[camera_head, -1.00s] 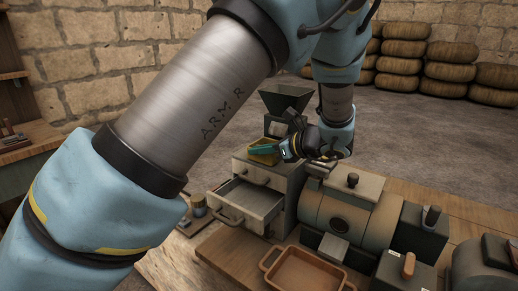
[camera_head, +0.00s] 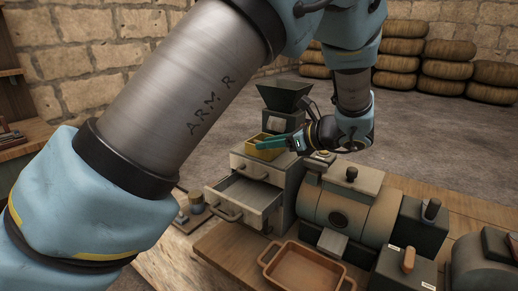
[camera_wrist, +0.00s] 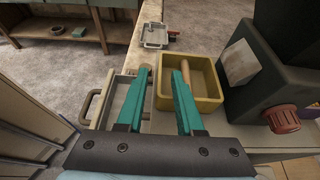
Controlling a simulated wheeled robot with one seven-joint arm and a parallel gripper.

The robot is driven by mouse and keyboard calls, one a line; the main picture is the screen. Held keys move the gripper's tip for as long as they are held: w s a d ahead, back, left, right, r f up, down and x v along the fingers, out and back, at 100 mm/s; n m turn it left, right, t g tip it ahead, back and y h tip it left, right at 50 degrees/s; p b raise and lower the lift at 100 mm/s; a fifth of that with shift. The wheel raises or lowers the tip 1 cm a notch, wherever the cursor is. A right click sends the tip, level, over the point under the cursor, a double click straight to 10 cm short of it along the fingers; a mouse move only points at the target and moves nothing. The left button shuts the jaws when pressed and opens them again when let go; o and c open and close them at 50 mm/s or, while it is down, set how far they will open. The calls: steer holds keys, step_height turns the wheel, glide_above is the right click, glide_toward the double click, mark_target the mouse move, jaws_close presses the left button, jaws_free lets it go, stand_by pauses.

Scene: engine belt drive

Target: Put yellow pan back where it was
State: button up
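The yellow pan (camera_head: 257,153) sits on top of the drawer cabinet (camera_head: 293,188), beside the dark hopper machine. In the wrist view, the pan (camera_wrist: 208,102) shows as a yellow box with an open top, upright. My gripper (camera_wrist: 164,72) has two teal fingers spread apart. The left finger is outside the pan's left wall and the right finger overlaps the pan's inside, so they straddle that wall in the picture. I cannot tell how deep the fingers reach or whether they touch it. In the head view, my gripper (camera_head: 266,142) partly covers the pan.
The cabinet's drawer (camera_head: 245,197) stands open and looks empty. The hopper machine (camera_head: 284,112) is close behind the pan; its red knob (camera_wrist: 283,118) shows at right in the wrist view. A barrel-shaped machine (camera_head: 340,205) and an orange-brown tray (camera_head: 303,268) stand on the bench.

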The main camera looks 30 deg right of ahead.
steer(key=b+v, duration=0.1)
steer(key=v, duration=0.6)
steer(key=shift+s+b, duration=0.3)
steer(key=shift+b, duration=0.05)
steer(key=w+a+f+n+g, duration=0.2)
steer(key=a+n+g, duration=0.15)
steer(key=a, duration=0.35)
steer(key=w+a+f+n+g, duration=0.3)
steer(key=a+n, duration=0.1)
steer(key=a, duration=0.4)
steer(key=w+a+f+n+g, duration=0.2)
steer(key=a+n+g, duration=0.1)
steer(key=a, duration=0.4)
steer(key=s+a+f+n+h, duration=0.1)
steer(key=s+a+n+h, duration=0.1)
steer(key=a+n, duration=0.7)
steer(key=s+a+f+n+h, duration=0.2)
steer(key=s+a+n+h, duration=0.1)
steer(key=a+n, duration=0.6)
steer(key=shift+a+n+g+h, duration=0.3)
steer(key=shift+n+g+h, duration=0.05)
steer(key=shift+h, duration=0.55)
steer(key=shift+o, duration=0.3)
steer(key=shift+w, duration=0.1)
